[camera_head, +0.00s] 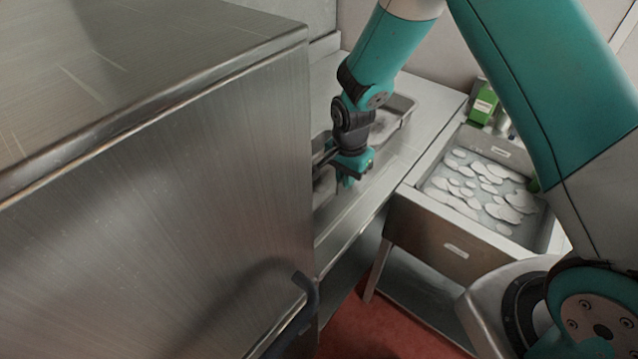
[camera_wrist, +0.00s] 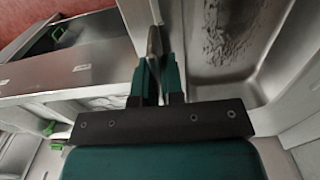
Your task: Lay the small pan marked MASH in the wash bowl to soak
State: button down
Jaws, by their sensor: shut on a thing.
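My gripper (camera_head: 347,180) points down over the steel counter, beside the large steel cabinet. In the wrist view its two green fingers (camera_wrist: 157,68) are close together, shut on a thin grey metal piece (camera_wrist: 155,40), seemingly part of the small pan. No MASH mark is readable, and most of the pan cannot be made out. In the wrist view a steel basin or tray (camera_wrist: 225,75) with dark residue lies right of the fingers; I cannot tell whether it is joined to the held piece. The wash bowl (camera_head: 425,218) is a rectangular steel basin with white suds, right of and apart from my gripper.
The large steel cabinet (camera_head: 170,190) fills the left and hides part of the counter. A shallow metal tray (camera_head: 400,106) sits on the counter behind my gripper. Red floor (camera_head: 385,325) shows in front.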

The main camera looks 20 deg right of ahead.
jog(key=shift+r+p, duration=2.4)
jog(key=shift+r, duration=1.5)
